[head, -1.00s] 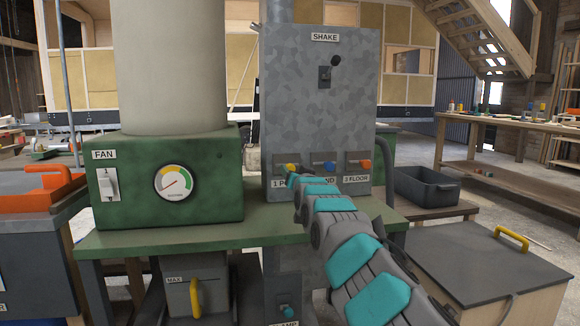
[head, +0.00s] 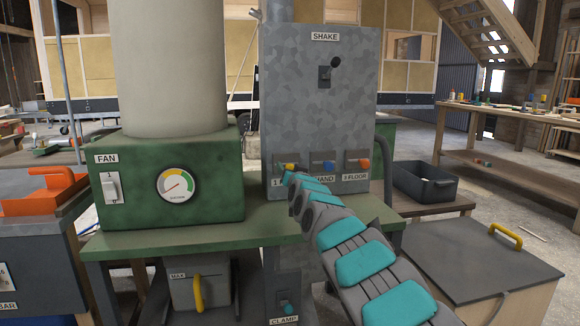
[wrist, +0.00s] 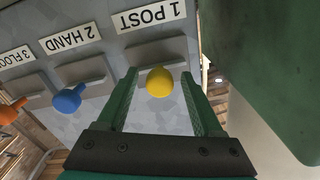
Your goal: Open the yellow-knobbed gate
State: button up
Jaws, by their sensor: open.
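The yellow knob (wrist: 160,81) of the gate labelled 1 POST is on the front of the grey panel (head: 317,110). In the head view the yellow knob (head: 291,167) shows just above my arm, at the panel's lower left. In the wrist view my gripper (wrist: 166,88) is open, with one green finger on each side of the yellow knob. Whether either finger touches the knob I cannot tell. The gripper's fingers are hidden behind my arm in the head view.
A blue knob (wrist: 69,101) labelled 2 HAND and an orange knob (wrist: 9,113) labelled 3 FLOOR sit beside it. The green FAN box (head: 170,185) stands left of the panel. A green bench (head: 205,232) lies below. A black crate (head: 425,183) is at right.

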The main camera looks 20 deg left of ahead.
jog(key=shift+w+a+f, duration=0.1)
dwell(0.3)
grip_shut()
dwell(0.4)
dwell(0.9)
